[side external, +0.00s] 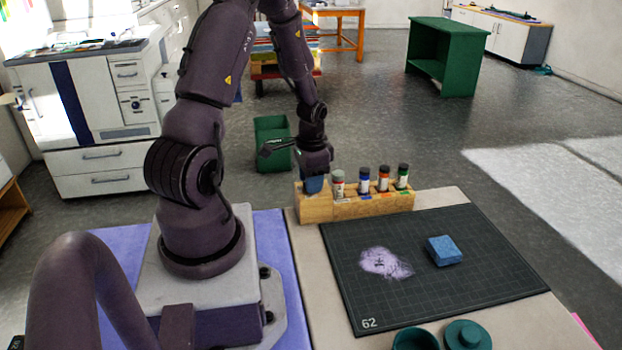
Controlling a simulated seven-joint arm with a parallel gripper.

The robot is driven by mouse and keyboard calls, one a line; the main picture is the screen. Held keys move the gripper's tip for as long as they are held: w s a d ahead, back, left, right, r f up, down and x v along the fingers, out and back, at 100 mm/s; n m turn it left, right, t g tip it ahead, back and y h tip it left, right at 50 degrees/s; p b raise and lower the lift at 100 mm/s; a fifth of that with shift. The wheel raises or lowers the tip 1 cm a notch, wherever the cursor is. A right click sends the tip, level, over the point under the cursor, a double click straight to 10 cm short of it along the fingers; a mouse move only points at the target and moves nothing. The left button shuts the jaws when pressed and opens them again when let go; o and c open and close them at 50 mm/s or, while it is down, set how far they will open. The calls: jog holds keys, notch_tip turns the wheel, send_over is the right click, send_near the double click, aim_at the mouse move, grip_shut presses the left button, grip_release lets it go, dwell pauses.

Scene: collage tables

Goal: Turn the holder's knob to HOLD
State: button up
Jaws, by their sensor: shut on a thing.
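The wooden holder (345,207) stands at the back left edge of the work table, with several small capped bottles in a row in it. My gripper (314,178) points down over the holder's raised left end. It is shut on a blue piece (314,186) there, which I take to be the knob. The gripper covers its top, so its pointing direction and any HOLD mark cannot be read.
A dark cutting mat (450,290) bears a blue block (444,250) and a pale purple smudge (385,263). A teal round container (415,340) and a teal lid-like piece (467,335) are at the front. A bottle (338,185) stands close right of my gripper.

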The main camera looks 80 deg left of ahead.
dwell(0.3)
jog(key=o, duration=0.9)
jog(key=r, duration=1.3)
jog(key=shift+d, duration=0.2)
jog(key=d+r+t, duration=0.2)
jog(key=d+r, duration=0.2)
jog(key=d, duration=0.4)
jog(key=s+d+r+m+t, duration=0.1)
jog(key=d+r, duration=0.4)
jog(key=d, duration=0.3)
jog(key=s+d+r+t, duration=0.1)
jog(key=d+r+t, duration=0.1)
jog(key=d+r, duration=0.3)
jog(key=shift+d+m+t, duration=0.3)
jog(key=shift+d, duration=1.7)
